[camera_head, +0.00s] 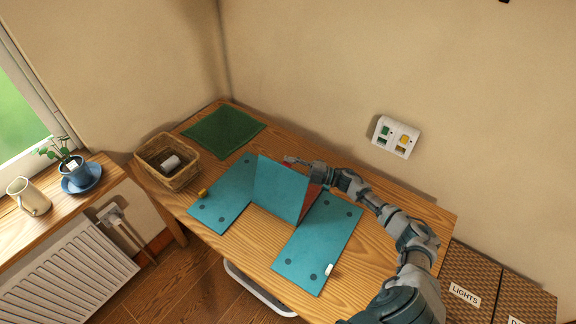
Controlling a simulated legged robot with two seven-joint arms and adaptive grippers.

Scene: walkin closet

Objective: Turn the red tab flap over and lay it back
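A teal board lies on the table, with a left panel (225,195) and a right panel (320,243) flat on the wood. Between them a teal flap (279,190) stands raised and tilted. A red surface (311,194) shows at its right side, partly hidden. My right gripper (292,161) is at the flap's top right edge, with its arm reaching in from the lower right. The fingers are small and partly merged with the edge, so I cannot tell whether they grip it. My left gripper is out of view.
The wooden table (395,190) also bears a wicker basket (185,178) with a white roll and a green mat (224,131) at the back left. A small yellow item (203,192) and a white item (329,269) lie at the panels. A wall stands behind.

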